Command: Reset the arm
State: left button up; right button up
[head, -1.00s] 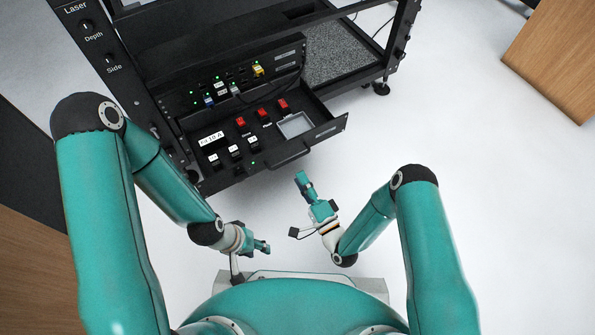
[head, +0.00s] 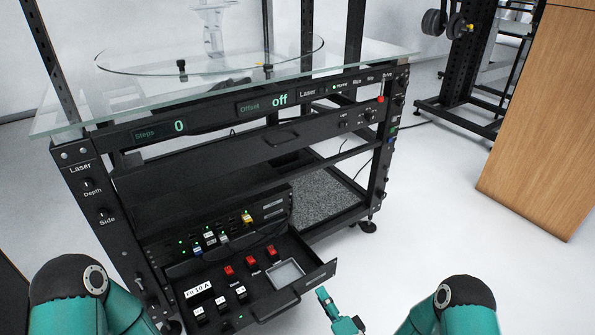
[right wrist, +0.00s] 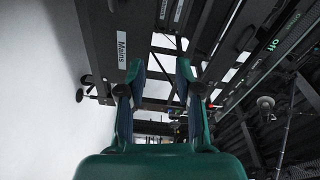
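The rack (head: 90,190) stands ahead with its glass turntable disc (head: 150,68) on top. Its front panel reads "Steps 0" and "Offset off", with a lit "Home" lamp and a red-tipped lever (head: 381,99) at the right. My right gripper (head: 323,294) is in front of the pulled-out drawer (head: 262,308), near its right front corner and holding nothing. In the right wrist view the right gripper (right wrist: 158,68) has its two fingers apart with nothing between them. My left arm's elbow shows at the lower left of the head view; my left gripper is out of frame.
A "Mains" label (right wrist: 122,49) shows in the right wrist view. A wooden cabinet (head: 540,130) stands at the right. The floor between is clear.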

jog(key=s+d+f+n+g+h, duration=0.25)
jog(key=s+f+n+g, duration=0.2)
jog(key=s+g, duration=0.6)
jog(key=s+d+f+n+g+h, duration=0.1)
jog(key=s+d+f+n+g, duration=0.35)
jog(key=s, duration=1.05)
notch_tip(320, 180, up, 37)
jog(key=a+p, duration=0.1)
jog(key=p, duration=3.7)
jog(key=shift+w+a+m+g, duration=0.3)
jog(key=shift+a, duration=0.05)
jog(key=shift+f, duration=0.15)
